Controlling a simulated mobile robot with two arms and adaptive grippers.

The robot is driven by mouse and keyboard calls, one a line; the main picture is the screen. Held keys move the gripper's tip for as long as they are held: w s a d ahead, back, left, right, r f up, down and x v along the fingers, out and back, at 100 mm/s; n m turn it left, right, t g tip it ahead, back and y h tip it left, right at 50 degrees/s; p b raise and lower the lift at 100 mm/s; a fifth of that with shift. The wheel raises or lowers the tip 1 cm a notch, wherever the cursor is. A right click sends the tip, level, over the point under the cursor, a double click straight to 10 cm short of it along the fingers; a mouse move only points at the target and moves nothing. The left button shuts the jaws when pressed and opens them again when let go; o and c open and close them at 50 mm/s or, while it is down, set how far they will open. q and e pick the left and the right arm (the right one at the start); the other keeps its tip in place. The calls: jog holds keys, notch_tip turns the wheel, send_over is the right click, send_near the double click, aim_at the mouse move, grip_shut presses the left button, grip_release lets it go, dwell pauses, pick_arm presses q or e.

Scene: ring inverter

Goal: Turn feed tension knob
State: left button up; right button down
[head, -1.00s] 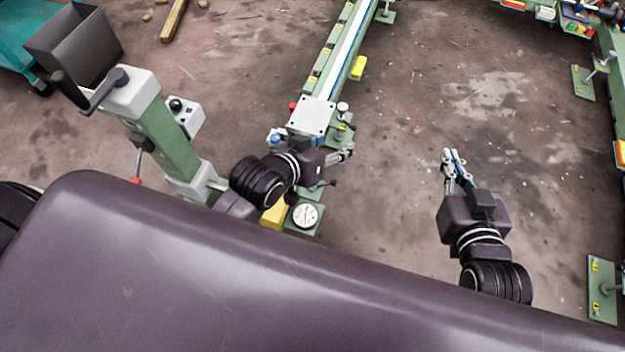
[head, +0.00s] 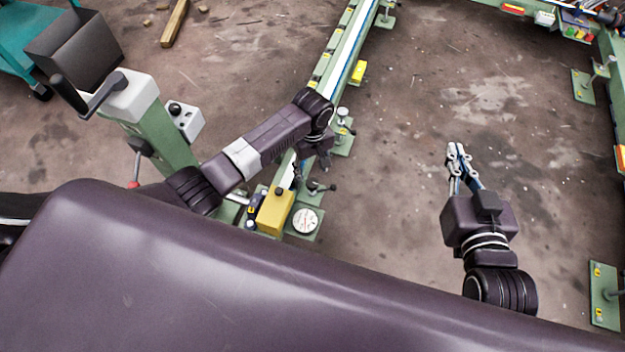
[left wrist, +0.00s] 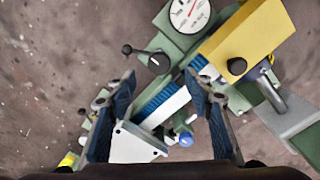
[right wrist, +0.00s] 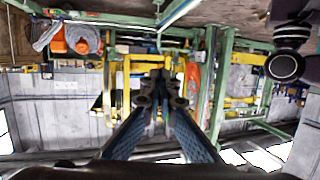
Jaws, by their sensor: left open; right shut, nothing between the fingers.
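No label marks which knob is the feed tension knob. In the left wrist view a black knob (left wrist: 157,63) with a lever sits on a green plate beside the dial gauge (left wrist: 188,12). Another black knob (left wrist: 237,66) is on the yellow box (left wrist: 245,38), and a blue knob (left wrist: 186,139) is near a white plate (left wrist: 135,145). My left gripper (left wrist: 160,82) is open and empty above the green rail, with the lever knob just beyond its fingertips. In the head view its fingers are mostly hidden by my arm. My right gripper (head: 458,150) is shut and empty over bare floor.
A green post (head: 160,135) with a crank and grey hopper (head: 75,48) stands at left. The long green rail (head: 345,45) runs away from me. Open floor (head: 410,120) lies right of it. Green frames stand along the right edge.

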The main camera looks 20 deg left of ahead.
aim_at(313, 183)
pick_arm(q)
notch_tip(313, 183, down, 4)
jog(key=shift+f+b, duration=0.15)
jog(key=shift+b, duration=0.85)
notch_tip(313, 183, down, 3)
jog(key=shift+r+b, duration=0.1)
jog(key=shift+b, duration=0.65)
pick_arm(e)
notch_tip(313, 183, up, 19)
jog(key=s+a+t+y, duration=0.1)
jog(key=s+t+y, duration=0.2)
jog(key=t, duration=0.7)
jog(key=shift+a, duration=0.35)
